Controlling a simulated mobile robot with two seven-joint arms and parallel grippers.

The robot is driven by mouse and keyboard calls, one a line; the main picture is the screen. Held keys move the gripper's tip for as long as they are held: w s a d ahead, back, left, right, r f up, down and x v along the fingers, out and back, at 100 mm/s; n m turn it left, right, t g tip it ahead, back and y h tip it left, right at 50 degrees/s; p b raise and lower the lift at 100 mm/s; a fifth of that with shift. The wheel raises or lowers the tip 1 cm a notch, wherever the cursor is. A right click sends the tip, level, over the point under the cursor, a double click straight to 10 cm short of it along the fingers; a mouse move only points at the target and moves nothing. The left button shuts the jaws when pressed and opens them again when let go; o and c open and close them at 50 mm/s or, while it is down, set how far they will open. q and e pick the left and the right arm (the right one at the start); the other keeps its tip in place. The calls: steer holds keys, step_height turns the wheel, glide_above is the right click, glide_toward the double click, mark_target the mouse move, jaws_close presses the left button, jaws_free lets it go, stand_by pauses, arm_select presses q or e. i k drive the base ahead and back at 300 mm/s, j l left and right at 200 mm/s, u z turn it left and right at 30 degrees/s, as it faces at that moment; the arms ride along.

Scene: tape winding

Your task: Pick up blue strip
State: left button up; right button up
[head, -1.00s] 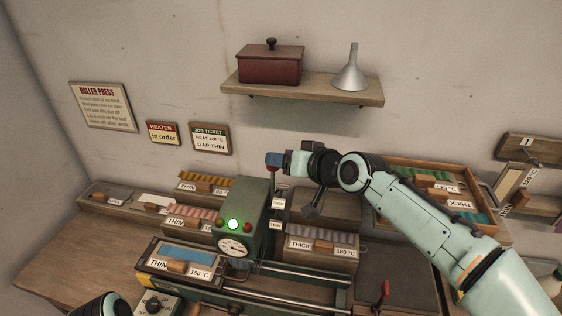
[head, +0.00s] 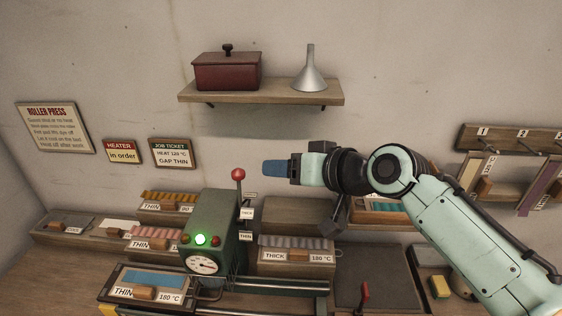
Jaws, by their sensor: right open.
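A blue strip (head: 152,279) lies in the front left holder (head: 112,274), labelled THIN and 180 °C, with a small wooden block at its front. My right gripper (head: 277,168) has blue fingertips pointing left. It is open and in the air, above and to the right of the blue strip, apart from it. The gap between its fingers is hard to see from this side. My left gripper is out of view.
A green roller press (head: 212,222) with a red-knobbed lever (head: 239,174) stands between the blue strip and my right gripper. A shelf (head: 260,95) with a red box (head: 227,73) and funnel (head: 310,72) hangs above.

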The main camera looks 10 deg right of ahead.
mark_target(154, 283)
steer(key=k, duration=1)
